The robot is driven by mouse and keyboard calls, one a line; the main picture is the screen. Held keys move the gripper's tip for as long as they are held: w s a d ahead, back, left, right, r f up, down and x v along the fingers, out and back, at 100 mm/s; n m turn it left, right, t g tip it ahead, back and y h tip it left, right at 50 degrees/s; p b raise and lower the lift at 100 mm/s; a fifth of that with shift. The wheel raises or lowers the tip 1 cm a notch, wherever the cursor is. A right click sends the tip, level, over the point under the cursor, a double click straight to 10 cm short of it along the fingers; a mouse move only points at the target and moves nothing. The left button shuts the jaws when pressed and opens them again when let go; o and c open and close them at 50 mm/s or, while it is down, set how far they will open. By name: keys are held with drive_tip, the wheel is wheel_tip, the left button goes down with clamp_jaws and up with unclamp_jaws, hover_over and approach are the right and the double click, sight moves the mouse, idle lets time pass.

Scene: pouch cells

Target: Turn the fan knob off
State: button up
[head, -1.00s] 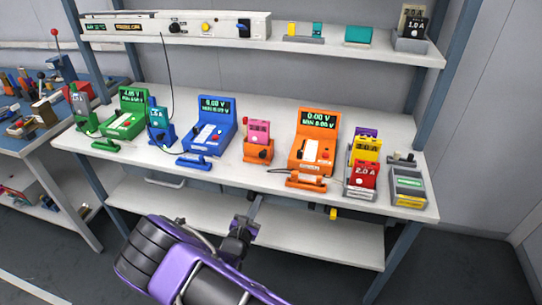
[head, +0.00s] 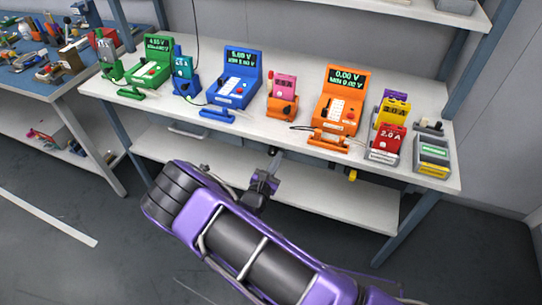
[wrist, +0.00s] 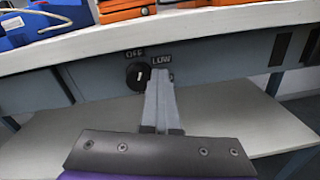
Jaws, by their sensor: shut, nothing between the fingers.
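The fan knob (wrist: 138,76) is a round black knob with a white mark, set on the grey front panel below the bench top in the wrist view. The labels OFF and LOW are above it, OFF over the knob and LOW to its right. The white mark stands near upright; its exact setting is hard to tell. My gripper (wrist: 160,74) is shut and empty, its tips just right of the knob and below LOW. I cannot tell whether they touch the knob. In the head view my gripper (head: 275,160) points at the panel under the bench edge.
The bench top (head: 255,130) overhangs the panel. On it stand a blue meter (head: 235,75), an orange meter (head: 338,100), a green meter (head: 152,60) and several coloured cells. A lower shelf (head: 210,155) lies below the panel. A yellow item (head: 351,175) hangs under the bench to the right.

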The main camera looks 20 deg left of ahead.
sight(270, 152)
drive_tip(key=shift+o, duration=1.2)
drive_tip(key=a, duration=0.1)
drive_tip(key=a+r+y, duration=0.1)
drive_tip(key=a, duration=0.1)
drive_tip(key=shift+s, duration=0.1)
drive_tip(key=shift+o, duration=1.2)
drive_tip(key=shift+d+f+h, duration=0.15)
drive_tip(key=shift+d, duration=0.4)
drive_tip(key=shift+d+f+h, duration=0.15)
drive_tip(key=shift+d, duration=0.35)
drive_tip(key=o, duration=0.4)
drive_tip(key=shift+s+f, duration=0.1)
drive_tip(key=shift+s, duration=0.25)
drive_tip(key=shift+o, duration=0.4)
drive_tip(key=shift+s, duration=0.25)
drive_tip(key=shift+o, duration=0.2)
drive_tip(key=shift+s+a+p, duration=0.15)
drive_tip(key=shift+s+p, duration=0.15)
drive_tip(key=shift+s, duration=0.45)
drive_tip(key=shift+s+a+p, duration=0.1)
drive_tip(key=shift+s+p, duration=0.15)
drive_tip(key=shift+s, duration=0.45)
drive_tip(key=s+p, duration=0.1)
drive_tip(key=s, duration=1.4)
drive_tip(key=shift+s+a+f, duration=0.15)
drive_tip(key=shift+s, duration=0.2)
